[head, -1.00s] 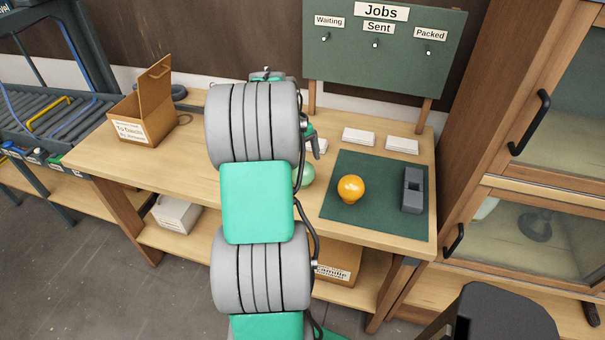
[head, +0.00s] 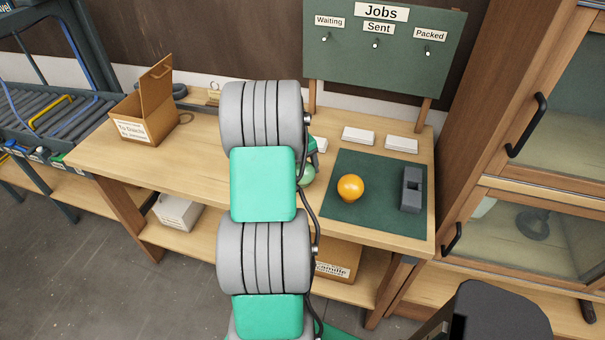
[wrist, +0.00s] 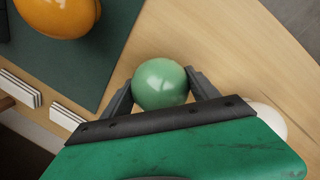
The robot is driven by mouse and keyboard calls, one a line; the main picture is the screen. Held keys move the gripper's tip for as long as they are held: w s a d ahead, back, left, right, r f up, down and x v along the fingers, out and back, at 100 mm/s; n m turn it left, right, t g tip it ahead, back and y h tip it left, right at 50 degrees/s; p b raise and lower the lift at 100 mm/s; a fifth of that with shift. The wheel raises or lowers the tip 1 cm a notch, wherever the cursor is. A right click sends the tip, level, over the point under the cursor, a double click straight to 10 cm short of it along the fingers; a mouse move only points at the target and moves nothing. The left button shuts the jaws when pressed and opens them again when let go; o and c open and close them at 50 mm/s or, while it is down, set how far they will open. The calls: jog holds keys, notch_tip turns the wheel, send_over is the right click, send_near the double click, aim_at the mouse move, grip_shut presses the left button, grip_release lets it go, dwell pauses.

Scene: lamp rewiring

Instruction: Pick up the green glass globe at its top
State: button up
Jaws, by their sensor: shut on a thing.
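The green glass globe (wrist: 160,83) sits between the two fingers of my gripper (wrist: 160,90) in the wrist view. My gripper is shut on it, with a finger against each side. In the head view the globe (head: 307,175) shows only in part, to the right of my arm, which hides the rest of it. Whether the globe touches the bench top cannot be told.
An orange globe (head: 350,187) and a grey block-like tool (head: 411,189) are on the dark green mat (head: 373,218). White stacks (head: 358,136) lie behind the mat. A white rounded thing (wrist: 268,120) is partly hidden beside my gripper. An open cardboard box (head: 143,118) stands at left.

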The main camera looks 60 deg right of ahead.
jog(key=c, duration=0.7)
jog(key=shift+r, duration=0.1)
